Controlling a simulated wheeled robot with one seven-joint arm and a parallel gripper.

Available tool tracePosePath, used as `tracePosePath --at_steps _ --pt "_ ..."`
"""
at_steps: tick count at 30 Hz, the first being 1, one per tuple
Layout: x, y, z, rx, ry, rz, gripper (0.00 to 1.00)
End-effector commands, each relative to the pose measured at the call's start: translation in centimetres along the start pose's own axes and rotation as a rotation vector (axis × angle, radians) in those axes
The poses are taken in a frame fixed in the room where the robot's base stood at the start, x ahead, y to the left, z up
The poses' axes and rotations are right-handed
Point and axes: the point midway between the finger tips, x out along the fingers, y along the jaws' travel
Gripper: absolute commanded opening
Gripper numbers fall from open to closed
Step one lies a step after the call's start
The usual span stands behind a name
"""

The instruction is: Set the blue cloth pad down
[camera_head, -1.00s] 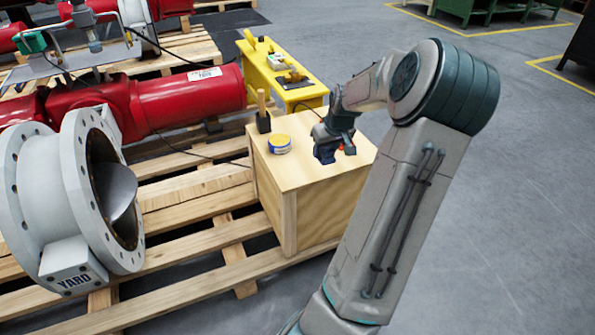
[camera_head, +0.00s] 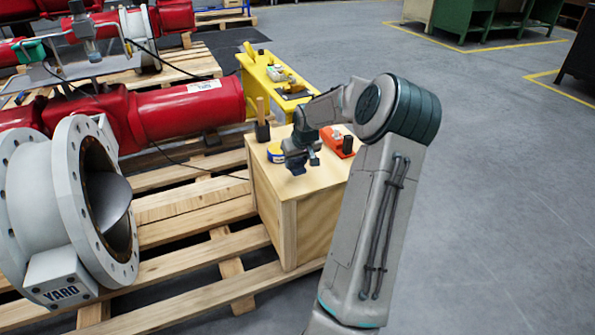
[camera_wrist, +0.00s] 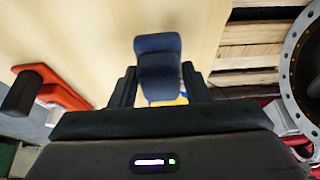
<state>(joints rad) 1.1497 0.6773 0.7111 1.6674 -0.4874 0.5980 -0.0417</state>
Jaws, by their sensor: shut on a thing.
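My gripper (camera_head: 298,157) is over the top of the wooden box (camera_head: 287,184), near its left side. It is shut on the blue cloth pad (camera_head: 296,167), which hangs below the jaws in the head view. In the wrist view the dark blue pad (camera_wrist: 158,62) sits between the fingers, over the pale wooden top (camera_wrist: 85,40). I cannot tell whether the pad touches the wood.
An orange tool with a black knob (camera_head: 338,140) lies at the right. A black holder (camera_head: 262,131) with a wooden handle stands at the back left. The box's front right top looks clear.

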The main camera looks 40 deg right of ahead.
Motion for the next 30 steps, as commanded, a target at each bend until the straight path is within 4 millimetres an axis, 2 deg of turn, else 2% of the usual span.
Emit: tracePosePath --at_steps 1,5,14,15,17,26,30 --pt "1.1 0.0 0.5 0.001 -0.002 -0.002 0.25" --pt "2.9 0.0 1.3 0.0 -0.002 -0.002 0.25" --pt "3.0 0.0 1.3 0.001 -0.001 -0.002 0.25" --pt "3.0 0.0 1.4 0.001 -0.001 -0.002 0.49" --pt "3.0 0.0 1.3 0.0 -0.001 -0.002 0.65" --pt "2.9 0.0 1.3 0.001 -0.001 -0.001 0.65" --pt "1.4 0.1 1.2 0.0 0.0 0.001 0.65"
